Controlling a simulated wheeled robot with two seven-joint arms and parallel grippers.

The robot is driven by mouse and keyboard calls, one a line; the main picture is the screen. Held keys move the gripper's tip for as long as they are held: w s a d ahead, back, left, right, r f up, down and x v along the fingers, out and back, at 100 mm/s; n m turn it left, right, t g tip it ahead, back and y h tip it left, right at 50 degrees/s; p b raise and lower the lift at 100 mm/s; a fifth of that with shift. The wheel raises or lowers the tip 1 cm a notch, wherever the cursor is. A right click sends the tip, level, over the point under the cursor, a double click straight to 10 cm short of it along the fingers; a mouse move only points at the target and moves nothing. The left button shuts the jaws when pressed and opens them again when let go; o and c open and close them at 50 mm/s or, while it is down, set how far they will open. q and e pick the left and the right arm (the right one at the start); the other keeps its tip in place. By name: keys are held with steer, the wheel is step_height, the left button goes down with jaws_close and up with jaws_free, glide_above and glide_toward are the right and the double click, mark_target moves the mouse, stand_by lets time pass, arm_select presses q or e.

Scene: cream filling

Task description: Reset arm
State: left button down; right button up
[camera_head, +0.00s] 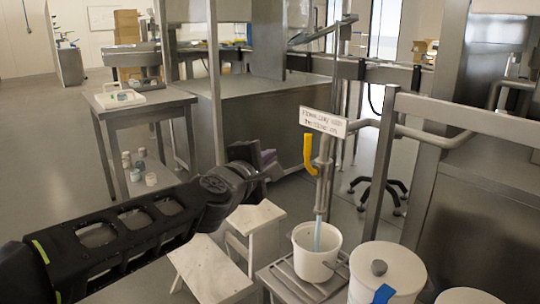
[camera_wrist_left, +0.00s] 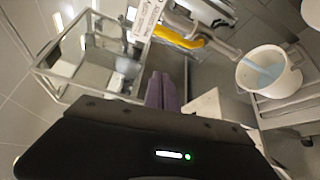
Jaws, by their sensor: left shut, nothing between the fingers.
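My left gripper (camera_head: 266,161) is at the end of my left arm, which reaches in from the left in the head view. It is held in the air above the white step stools. In the left wrist view its purple-grey fingers (camera_wrist_left: 165,92) are together with nothing between them. A white bucket (camera_head: 317,250) stands to the right of the gripper, apart from it, under a metal filling nozzle with a yellow handle (camera_head: 309,154). Pale blue liquid runs into the bucket, which also shows in the left wrist view (camera_wrist_left: 268,70). My right gripper is not in view.
A white step stool (camera_head: 208,270) stands below my left arm. A lidded white bucket (camera_head: 387,270) stands at the front right beside a metal rail (camera_head: 384,170). A steel side table (camera_head: 138,104) is at the left. Open floor lies at the far left.

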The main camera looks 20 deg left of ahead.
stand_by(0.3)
